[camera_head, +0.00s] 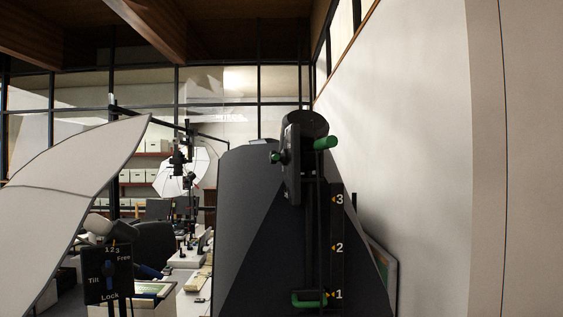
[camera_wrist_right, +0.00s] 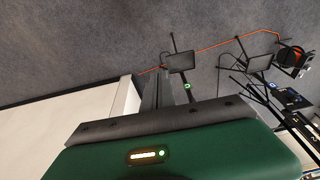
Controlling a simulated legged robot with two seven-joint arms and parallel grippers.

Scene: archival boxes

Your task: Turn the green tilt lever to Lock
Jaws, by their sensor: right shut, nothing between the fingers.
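A black sign (camera_head: 109,275) stands low on the left in the head view, with the words Tilt, Free and Lock, the digits 1 2 3 and a blue pointer-like part in its middle. A green handle (camera_head: 325,142) sticks out of a black head atop the dark equipment. A second green handle (camera_head: 309,299) sits low beside mark 1. Which one is the tilt lever, and its setting, I cannot tell. My right gripper (camera_wrist_right: 160,76) shows in the wrist view, its grey fingers together and empty, apart from either handle. My left gripper is out of view.
A large dark sloped housing (camera_head: 250,230) fills the middle, with a scale (camera_head: 338,245) marked 1 to 3. A white umbrella panel (camera_head: 70,200) stands at left, a pale wall (camera_head: 410,130) at right. An orange cable (camera_wrist_right: 222,46) crosses the grey floor.

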